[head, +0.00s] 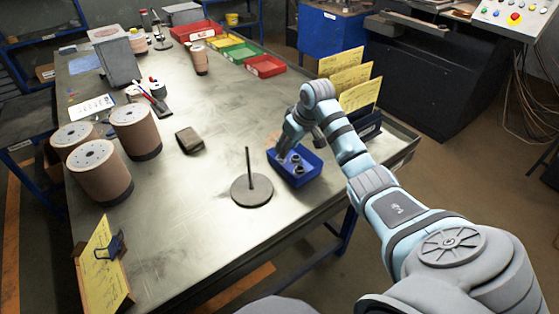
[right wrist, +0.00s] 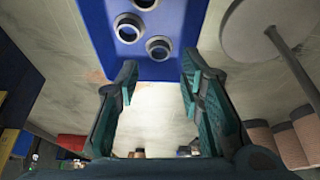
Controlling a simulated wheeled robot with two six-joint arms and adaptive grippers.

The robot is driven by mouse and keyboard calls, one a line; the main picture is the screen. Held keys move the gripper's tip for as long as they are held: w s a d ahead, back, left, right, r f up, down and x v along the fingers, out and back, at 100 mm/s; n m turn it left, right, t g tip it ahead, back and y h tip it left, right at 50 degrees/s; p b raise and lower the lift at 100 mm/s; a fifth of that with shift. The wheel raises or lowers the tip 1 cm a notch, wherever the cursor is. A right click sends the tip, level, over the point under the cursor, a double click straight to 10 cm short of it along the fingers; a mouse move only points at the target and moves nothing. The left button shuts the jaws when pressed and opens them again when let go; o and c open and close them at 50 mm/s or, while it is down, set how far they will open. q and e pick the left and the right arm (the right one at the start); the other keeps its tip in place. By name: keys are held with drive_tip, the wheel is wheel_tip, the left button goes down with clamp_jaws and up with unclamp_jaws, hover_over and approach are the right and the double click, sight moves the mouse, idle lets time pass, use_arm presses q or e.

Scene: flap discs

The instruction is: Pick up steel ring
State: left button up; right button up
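Several small grey steel rings stand in a blue bin (head: 312,178) near the front right edge of the table. One steel ring (head: 299,169) shows in the head view; in the right wrist view a steel ring (right wrist: 158,48) lies nearest the fingers, with two more beyond it. The bin also shows in the right wrist view (right wrist: 185,25). My right gripper (head: 281,152) is at the left side of the bin. In the right wrist view my right gripper (right wrist: 158,78) has its fingers wide apart with nothing between them. My left gripper is not in view.
A round base with an upright rod (head: 251,190) stands left of the bin. A dark block (head: 189,140) lies farther left. Yellow cards (head: 345,78) stand behind my right arm. Brown cylinders (head: 102,174) stand at the left. The middle of the table (head: 215,100) is clear.

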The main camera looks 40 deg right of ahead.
sight(282, 163)
drive_tip(key=x, duration=0.2)
drive_tip(key=b+x, duration=0.1)
drive_tip(key=x, duration=0.4)
drive_tip(key=shift+w, duration=0.4)
drive_tip(key=shift+s+r, duration=0.15)
drive_tip(key=shift+s, duration=0.05)
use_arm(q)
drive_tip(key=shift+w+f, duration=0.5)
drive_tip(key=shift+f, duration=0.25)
use_arm(e)
drive_tip(key=c, duration=0.5)
